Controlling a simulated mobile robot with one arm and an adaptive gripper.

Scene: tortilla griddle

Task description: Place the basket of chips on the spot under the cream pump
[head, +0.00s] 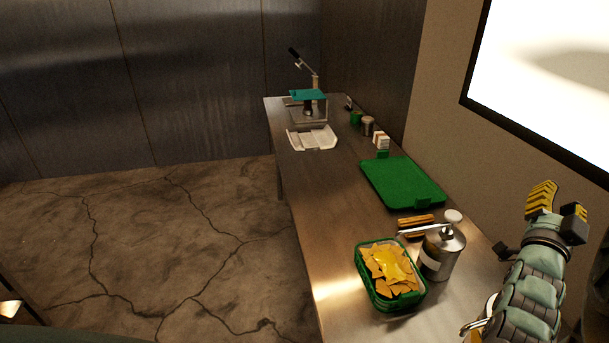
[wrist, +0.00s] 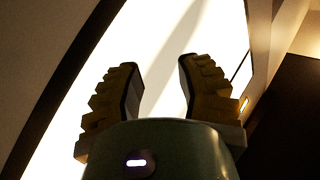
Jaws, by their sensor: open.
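The basket of chips (head: 390,272) is a green basket full of yellow chips with a yellow sauce on top. It stands on the near part of the steel counter. The cream pump (head: 440,252) is a metal canister with a spout, just right of the basket. Its spout reaches left over the basket's far edge in the head view. My gripper (head: 560,205) is raised at the right, apart from both. In the wrist view its yellow ridged fingers (wrist: 158,90) are spread with nothing between them. The spot under the spout is hidden or cannot be told.
The steel counter (head: 320,210) runs away along the wall. A green tray (head: 402,182) lies beyond the pump, with a brown item (head: 415,220) between. The floor at left is clear.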

